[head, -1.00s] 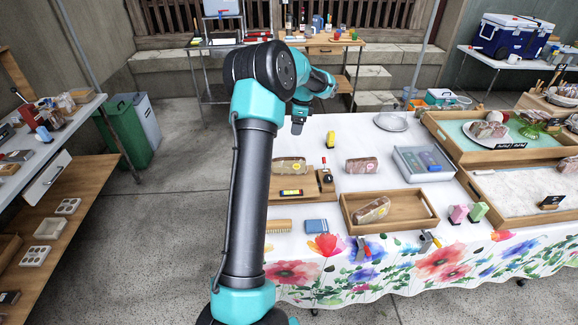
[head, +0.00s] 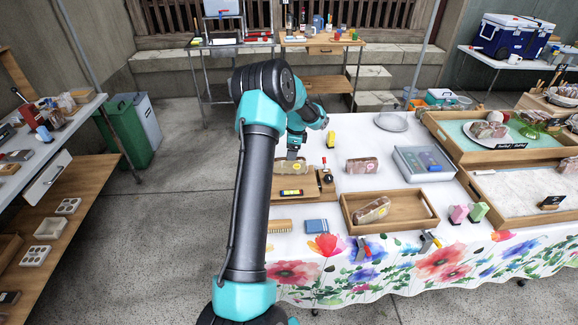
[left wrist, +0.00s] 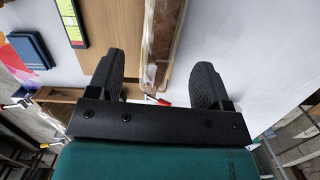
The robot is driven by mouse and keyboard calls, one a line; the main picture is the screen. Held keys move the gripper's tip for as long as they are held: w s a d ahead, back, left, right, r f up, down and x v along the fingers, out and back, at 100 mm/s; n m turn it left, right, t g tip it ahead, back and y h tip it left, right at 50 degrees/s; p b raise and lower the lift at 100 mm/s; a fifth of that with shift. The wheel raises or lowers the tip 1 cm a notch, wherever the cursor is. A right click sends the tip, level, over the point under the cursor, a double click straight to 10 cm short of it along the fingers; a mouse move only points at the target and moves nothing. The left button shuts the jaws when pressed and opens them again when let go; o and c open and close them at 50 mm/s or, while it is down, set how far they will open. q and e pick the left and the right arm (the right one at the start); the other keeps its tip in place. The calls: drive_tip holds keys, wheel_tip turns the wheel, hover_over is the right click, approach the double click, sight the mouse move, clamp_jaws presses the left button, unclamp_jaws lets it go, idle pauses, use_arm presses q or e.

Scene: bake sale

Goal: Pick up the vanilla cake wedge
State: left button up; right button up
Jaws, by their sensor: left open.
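Three wrapped cake pieces are on the cloth-covered table in the head view. One (head: 288,169) lies at the wooden board's back edge, partly hidden by my left gripper (head: 292,156). I cannot tell by label which is vanilla. In the left wrist view, a wrapped piece (left wrist: 160,45) runs between the spread fingers of my left gripper (left wrist: 160,85), with gaps on both sides. My left gripper is open, close above the piece on the board. My right gripper is not in view.
The wooden board (head: 325,186) also holds a yellow-marked black item (head: 291,192). A small yellow object (head: 331,140) stands just right of my gripper. A wooden tray (head: 426,221) and a grey box (head: 405,157) are to the right.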

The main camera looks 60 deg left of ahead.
sight(289, 165)
use_arm(q)
drive_tip(key=shift+s+a+f, duration=0.1)
drive_tip(key=shift+s+f, duration=0.05)
drive_tip(key=shift+f, duration=0.7)
drive_tip(key=shift+s+a+f, duration=0.1)
drive_tip(key=shift+f, duration=0.75)
drive_tip(key=shift+s+a+f, duration=0.1)
drive_tip(key=shift+s+f, duration=0.05)
drive_tip(key=shift+f, duration=0.7)
drive_tip(key=c, duration=0.7)
